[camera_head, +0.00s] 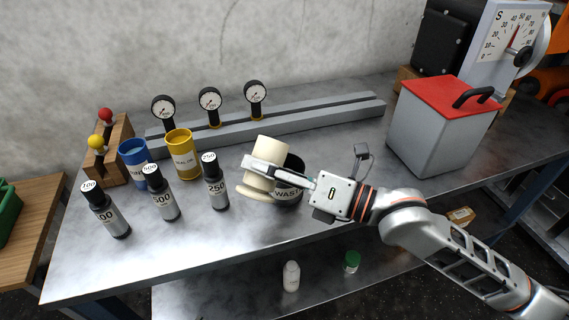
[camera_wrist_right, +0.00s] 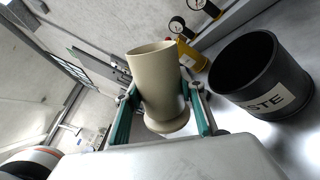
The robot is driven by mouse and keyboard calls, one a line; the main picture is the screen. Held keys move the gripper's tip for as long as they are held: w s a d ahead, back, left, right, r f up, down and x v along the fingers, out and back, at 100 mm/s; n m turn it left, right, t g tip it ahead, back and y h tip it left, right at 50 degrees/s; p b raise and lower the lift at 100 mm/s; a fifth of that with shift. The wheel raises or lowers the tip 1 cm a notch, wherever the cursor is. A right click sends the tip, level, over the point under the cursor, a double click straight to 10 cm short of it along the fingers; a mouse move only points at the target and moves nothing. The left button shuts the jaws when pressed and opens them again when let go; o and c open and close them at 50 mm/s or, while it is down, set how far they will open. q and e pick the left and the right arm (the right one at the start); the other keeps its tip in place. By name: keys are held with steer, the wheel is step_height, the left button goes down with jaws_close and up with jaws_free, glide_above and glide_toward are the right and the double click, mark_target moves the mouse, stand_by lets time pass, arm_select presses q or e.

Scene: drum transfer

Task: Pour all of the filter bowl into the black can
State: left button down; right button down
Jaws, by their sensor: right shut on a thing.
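The filter bowl is a cream cylinder (camera_head: 268,150) with a wider foot. My right gripper (camera_head: 262,170) is shut on it and holds it beside the black can. In the right wrist view the bowl (camera_wrist_right: 155,80) stands between the green-padded fingers (camera_wrist_right: 160,112), slightly tilted, its mouth away from the wrist. What is inside it cannot be seen. The black can (camera_head: 290,187), labelled WASTE, stands on the bench just right of the bowl, partly hidden behind the gripper. In the right wrist view the can (camera_wrist_right: 258,85) is open and dark inside. My left gripper is not in view.
Black bottles (camera_head: 105,212), a blue can (camera_head: 137,160) and a yellow can (camera_head: 181,158) stand to the left. Gauges on a grey rail (camera_head: 300,123) line the back. A grey box with a red lid (camera_head: 440,135) stands right. The bench front is clear.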

steer(key=shift+s+a+f, duration=0.1)
steer(key=shift+m, duration=0.3)
steer(key=shift+s+f+m, duration=0.1)
steer(key=shift+f+m, duration=0.05)
steer(key=shift+m, duration=0.15)
steer(key=shift+p, duration=0.35)
steer(key=shift+f+m, duration=0.1)
steer(key=shift+m, duration=0.3)
